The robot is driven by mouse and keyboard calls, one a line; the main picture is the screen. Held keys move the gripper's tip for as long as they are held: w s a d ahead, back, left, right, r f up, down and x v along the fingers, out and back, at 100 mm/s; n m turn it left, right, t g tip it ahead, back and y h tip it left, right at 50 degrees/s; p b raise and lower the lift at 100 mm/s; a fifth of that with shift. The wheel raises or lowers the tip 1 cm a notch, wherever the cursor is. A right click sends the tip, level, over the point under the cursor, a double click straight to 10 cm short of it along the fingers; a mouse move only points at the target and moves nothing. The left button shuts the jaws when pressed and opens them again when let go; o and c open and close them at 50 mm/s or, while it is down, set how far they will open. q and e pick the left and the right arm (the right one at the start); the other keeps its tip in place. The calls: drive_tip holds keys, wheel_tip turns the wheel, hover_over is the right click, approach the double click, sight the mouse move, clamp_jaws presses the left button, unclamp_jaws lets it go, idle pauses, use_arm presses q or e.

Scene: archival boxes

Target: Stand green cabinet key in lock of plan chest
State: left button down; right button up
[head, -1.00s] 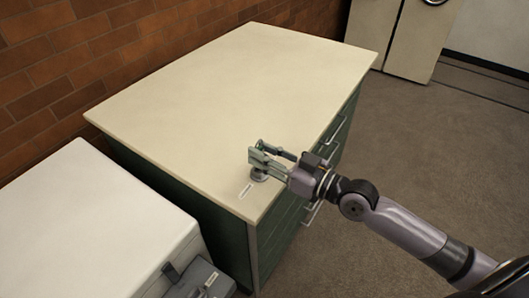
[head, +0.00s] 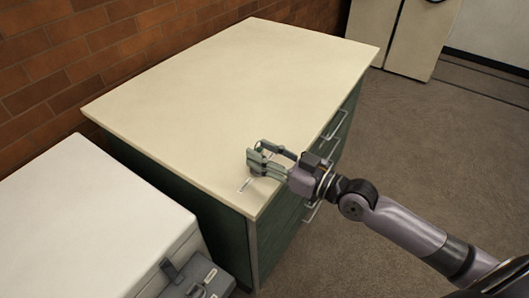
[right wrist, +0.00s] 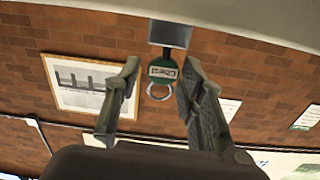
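The plan chest (head: 230,90) has a cream top and green sides with drawer handles on its right face. My right gripper (head: 257,152) is over the near corner of the chest top. In the right wrist view its fingers (right wrist: 161,64) are spread on both sides of the key, the right one very close. The fingers hide the lock in the head view. My left gripper is out of view.
A small white label (head: 244,185) lies on the chest top near the corner. A white box (head: 90,215) with a grey case (head: 200,280) stands at the left. Beige cabinets (head: 405,35) stand at the back right. Most of the chest top is clear.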

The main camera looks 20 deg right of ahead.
drive_tip(key=shift+o, duration=1)
drive_tip(key=shift+s+d+f, duration=0.1)
drive_tip(key=shift+s+d, duration=0.2)
drive_tip(key=shift+s, duration=0.1)
drive_tip(key=v, duration=1.1)
